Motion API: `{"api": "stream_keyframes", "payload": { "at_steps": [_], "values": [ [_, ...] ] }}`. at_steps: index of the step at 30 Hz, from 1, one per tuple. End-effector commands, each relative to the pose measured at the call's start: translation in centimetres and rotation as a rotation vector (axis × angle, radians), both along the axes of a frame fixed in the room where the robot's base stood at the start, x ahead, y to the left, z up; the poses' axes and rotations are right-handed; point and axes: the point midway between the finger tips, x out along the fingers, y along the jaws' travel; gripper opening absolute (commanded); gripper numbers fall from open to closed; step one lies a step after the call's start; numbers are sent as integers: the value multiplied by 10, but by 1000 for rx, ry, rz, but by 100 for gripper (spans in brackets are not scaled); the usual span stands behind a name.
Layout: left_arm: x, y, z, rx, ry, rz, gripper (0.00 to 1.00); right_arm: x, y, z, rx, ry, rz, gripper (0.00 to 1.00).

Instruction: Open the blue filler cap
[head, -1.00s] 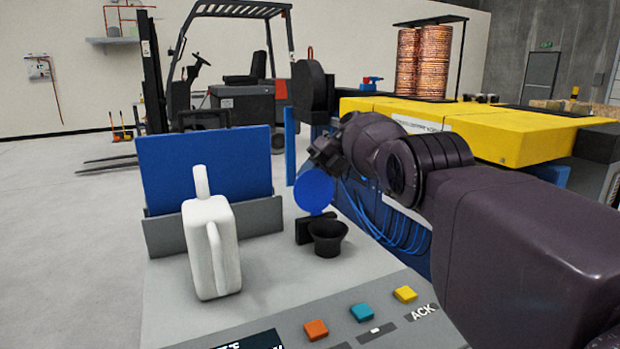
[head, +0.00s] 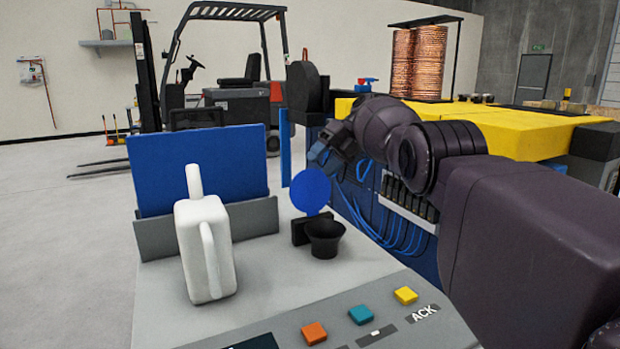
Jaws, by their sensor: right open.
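The blue filler cap (head: 311,191) is a round disc that stands upright behind the black filler funnel (head: 325,239) on the grey console top. The funnel's mouth is uncovered. My right gripper (head: 318,155) is just above and behind the cap, with a small gap seeming to show between them. Its fingers are small and dark in the picture, and it is open with nothing visible in it. My left gripper is not in view.
A white jug (head: 206,248) stands left of the funnel, before a blue panel (head: 200,170) in a grey holder. Orange (head: 314,332), teal (head: 361,314) and yellow (head: 405,295) buttons line the front. A yellow-topped machine (head: 530,138) stands behind my right arm.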

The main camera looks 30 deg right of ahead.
Motion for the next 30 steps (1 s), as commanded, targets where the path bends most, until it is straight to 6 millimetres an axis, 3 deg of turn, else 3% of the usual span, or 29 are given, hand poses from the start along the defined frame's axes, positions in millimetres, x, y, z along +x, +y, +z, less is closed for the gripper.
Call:
{"api": "stream_keyframes", "payload": {
  "at_steps": [3,10,30],
  "values": [
    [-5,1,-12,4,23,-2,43,0,-16,5,0,8,0,56],
    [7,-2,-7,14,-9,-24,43,-3,-33,25,-1,9,1,56],
    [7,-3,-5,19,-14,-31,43,-5,-37,34,0,5,1,56]
  ]
}}
